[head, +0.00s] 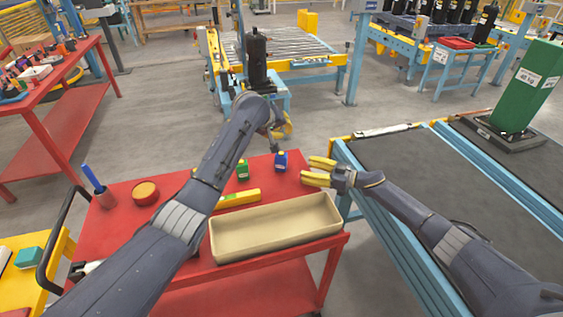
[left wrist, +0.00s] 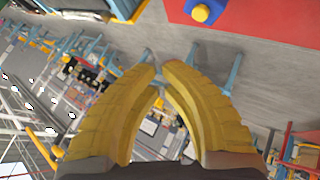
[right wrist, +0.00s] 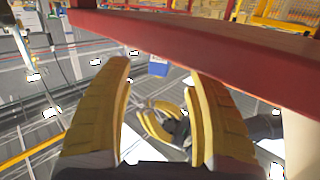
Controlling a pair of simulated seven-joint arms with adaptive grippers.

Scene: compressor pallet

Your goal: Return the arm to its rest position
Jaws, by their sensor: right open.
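My left gripper (head: 283,128) is beyond the far edge of the red cart, above the floor. In the left wrist view its two yellow fingers (left wrist: 161,66) have their tips close together, with nothing seen between them. My right gripper (head: 318,171) is at the cart's right edge, beside the conveyor. Its fingers are apart and empty in the right wrist view (right wrist: 160,72). The yellow fingers of my left gripper also show there, behind the gap.
A blue-framed conveyor (head: 430,160) stands right. Grey floor lies beyond the cart.

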